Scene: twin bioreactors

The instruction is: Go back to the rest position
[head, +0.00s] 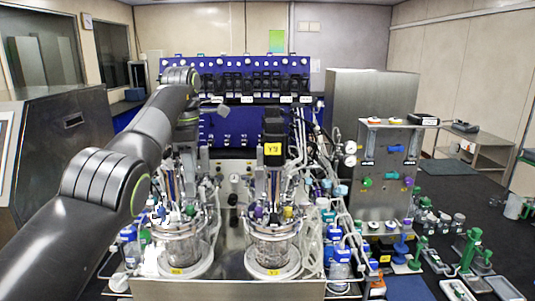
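Two glass bioreactors stand side by side on a steel bench. The left bioreactor (180,252) and the right bioreactor (272,250) each have a metal head plate with ports, tubes and a yellow label. My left arm comes in from the lower left, bends high up, and its far end points down behind and above the left bioreactor. My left gripper (188,138) is small and dark there, partly lost among the vessel's fittings; I cannot see whether its fingers are apart or whether it touches anything. My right gripper is not in view.
A blue panel with a row of black pumps (250,84) stands behind. A steel cabinet (372,97) with coloured fittings is right of the bioreactors. Tubes and blue-capped bottles (340,255) crowd the bench right of them. Green stands (470,250) and small bottles cover the dark right bench.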

